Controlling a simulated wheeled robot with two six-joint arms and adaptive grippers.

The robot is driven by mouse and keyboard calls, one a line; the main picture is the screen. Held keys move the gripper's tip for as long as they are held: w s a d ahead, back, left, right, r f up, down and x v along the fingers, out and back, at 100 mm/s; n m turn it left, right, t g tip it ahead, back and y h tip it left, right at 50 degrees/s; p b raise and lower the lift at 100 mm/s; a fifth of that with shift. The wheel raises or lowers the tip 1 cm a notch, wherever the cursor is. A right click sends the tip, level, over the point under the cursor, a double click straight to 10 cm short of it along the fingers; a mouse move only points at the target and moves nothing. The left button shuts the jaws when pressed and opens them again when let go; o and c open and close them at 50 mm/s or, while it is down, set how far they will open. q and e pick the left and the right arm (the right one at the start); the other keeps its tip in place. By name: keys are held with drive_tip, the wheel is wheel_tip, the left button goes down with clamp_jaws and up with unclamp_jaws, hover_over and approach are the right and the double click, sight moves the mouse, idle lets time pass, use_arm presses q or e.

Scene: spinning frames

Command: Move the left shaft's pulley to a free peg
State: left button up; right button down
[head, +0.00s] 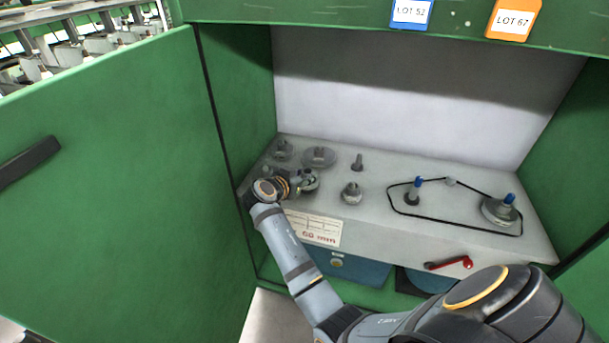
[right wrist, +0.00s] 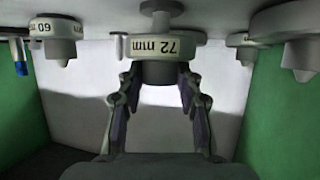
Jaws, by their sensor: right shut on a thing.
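My right gripper (head: 303,181) reaches into the cabinet and is shut on a grey pulley at the front left of the deck. In the right wrist view, which is upside down, the pulley (right wrist: 160,68) reads "72 mm" and sits between the fingers (right wrist: 160,100). Whether it rests on a peg is hidden. The blue-tipped left shaft (head: 413,191) carries no wide pulley, and the black belt (head: 448,217) loops around it and the right shaft's pulley (head: 497,212). A bare peg (head: 357,162) stands at the back middle. My left gripper is out of view.
Other pulleys stand close by: back left (head: 283,151), a wide one (head: 319,156), and a small one (head: 351,194), marked "60" in the wrist view (right wrist: 60,48). A red-handled lever (head: 449,263) is on the deck's front. An open green door (head: 110,190) bounds the left.

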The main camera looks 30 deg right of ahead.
drive_tip(key=shift+f+b, duration=0.65)
drive_tip(key=shift+f, duration=0.25)
drive_tip(key=c, duration=0.8)
unclamp_jaws()
drive_tip(key=shift+o, duration=0.4)
drive_tip(key=o, duration=0.5)
drive_tip(key=shift+c, duration=0.2)
